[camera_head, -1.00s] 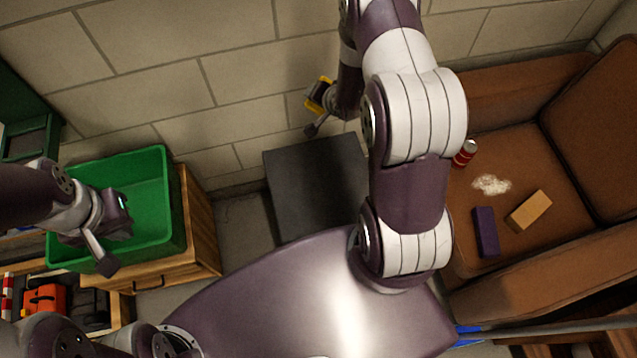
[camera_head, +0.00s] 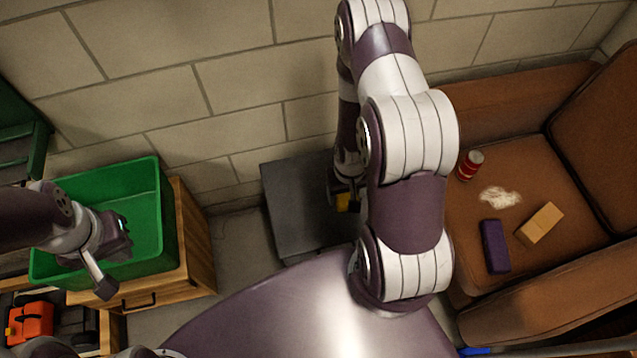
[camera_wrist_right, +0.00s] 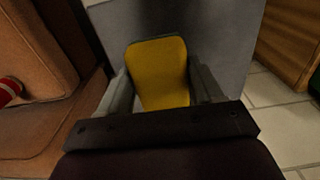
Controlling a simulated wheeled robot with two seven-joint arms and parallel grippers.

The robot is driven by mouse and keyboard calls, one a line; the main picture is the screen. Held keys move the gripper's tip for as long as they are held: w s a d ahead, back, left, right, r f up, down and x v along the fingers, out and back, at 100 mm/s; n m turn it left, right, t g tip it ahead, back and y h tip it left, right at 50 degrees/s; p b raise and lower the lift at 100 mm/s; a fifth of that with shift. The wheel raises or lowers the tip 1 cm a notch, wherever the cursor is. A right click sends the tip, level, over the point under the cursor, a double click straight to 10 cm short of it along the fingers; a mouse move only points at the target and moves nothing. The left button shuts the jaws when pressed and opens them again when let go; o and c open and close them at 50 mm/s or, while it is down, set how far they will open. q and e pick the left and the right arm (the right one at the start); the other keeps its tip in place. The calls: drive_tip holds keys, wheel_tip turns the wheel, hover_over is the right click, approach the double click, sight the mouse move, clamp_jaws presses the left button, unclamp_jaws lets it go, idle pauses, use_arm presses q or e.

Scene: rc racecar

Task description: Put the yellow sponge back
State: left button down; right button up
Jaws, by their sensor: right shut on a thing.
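The yellow sponge (camera_wrist_right: 158,72) sits between the two fingers of my right gripper (camera_wrist_right: 163,85) in the right wrist view, and the gripper is shut on it. In the head view the sponge (camera_head: 343,202) shows only in part beside my right arm, over the grey box-like stand (camera_head: 290,205). I cannot tell whether the sponge touches the stand. My left gripper (camera_head: 115,262) is over the green bin (camera_head: 150,215) at the left, with nothing visible in it; its fingers look spread.
A brown couch (camera_head: 500,150) at the right holds a red can (camera_head: 470,165), a white powdery patch (camera_head: 500,197), a purple block (camera_head: 495,246) and a tan block (camera_head: 540,224). A wooden cabinet (camera_head: 195,240) stands under the bin. A block wall (camera_head: 230,100) closes the back.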

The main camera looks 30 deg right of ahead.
drive_tip(key=w+f+b, duration=0.1)
drive_tip(key=w+f, duration=0.1)
drive_tip(key=w, duration=0.1)
drive_tip(key=w+f, duration=0.2)
drive_tip(key=w, duration=0.2)
drive_tip(key=w+a+f+b, duration=0.1)
drive_tip(key=w+f, duration=0.2)
drive_tip(key=w, duration=0.1)
drive_tip(key=shift+w+b, duration=0.2)
drive_tip(key=shift+b, duration=0.15)
wheel_tip(320, 180, down, 4)
drive_tip(key=shift+w+f+b, duration=0.1)
drive_tip(key=shift+w+b, duration=0.05)
drive_tip(key=shift+b, duration=0.3)
drive_tip(key=o, duration=0.9)
drive_tip(key=shift+o, duration=0.2)
